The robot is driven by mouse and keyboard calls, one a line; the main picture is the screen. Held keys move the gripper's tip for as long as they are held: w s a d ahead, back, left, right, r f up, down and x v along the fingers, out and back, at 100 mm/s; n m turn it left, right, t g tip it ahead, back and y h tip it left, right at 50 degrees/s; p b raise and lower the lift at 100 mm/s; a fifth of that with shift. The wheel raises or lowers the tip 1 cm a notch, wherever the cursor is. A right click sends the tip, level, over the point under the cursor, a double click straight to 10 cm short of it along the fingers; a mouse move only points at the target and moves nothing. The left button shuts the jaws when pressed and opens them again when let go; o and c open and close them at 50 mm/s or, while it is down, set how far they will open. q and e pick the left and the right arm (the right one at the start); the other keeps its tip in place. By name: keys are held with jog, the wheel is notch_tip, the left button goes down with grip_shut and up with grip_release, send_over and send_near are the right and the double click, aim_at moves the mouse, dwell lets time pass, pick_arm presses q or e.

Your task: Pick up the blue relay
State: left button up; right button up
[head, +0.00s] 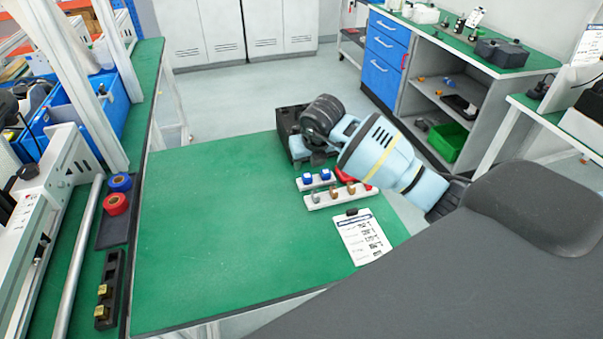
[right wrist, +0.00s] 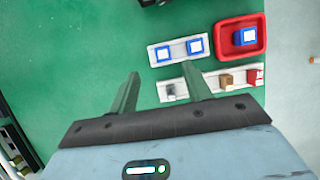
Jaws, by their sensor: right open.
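Two blue relays sit side by side on a short white strip (right wrist: 179,53): a left one (right wrist: 163,54) and a right one (right wrist: 195,47). They also show in the head view, left (head: 307,178) and right (head: 325,174). A third blue block (right wrist: 244,37) lies in a red tray (right wrist: 262,45) to their right; the arm partly hides this tray in the head view. My right gripper (right wrist: 158,86) is open and empty above the green table, near the strips. Its fingers overlap part of the lower strip in the wrist view. My left gripper is not in view.
A longer white strip (head: 326,203) in front holds grey, brown and red pieces. A clipboard (head: 361,235) lies nearer the table's front. A black box (head: 290,125) stands behind the gripper. The green table's left part (head: 215,230) is clear.

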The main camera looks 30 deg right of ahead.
aim_at(307, 175)
jog(key=shift+x, duration=1.2)
jog(key=shift+s+f, duration=0.1)
jog(key=shift+f, duration=0.1)
jog(key=shift+d+f, duration=0.1)
jog(key=shift+f, duration=0.2)
jog(key=x, duration=0.4)
jog(key=shift+w+d+f, duration=0.1)
jog(key=shift+w+f, duration=0.05)
jog(key=shift+w, duration=0.15)
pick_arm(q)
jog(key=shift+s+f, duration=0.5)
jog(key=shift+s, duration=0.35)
pick_arm(e)
grip_shut()
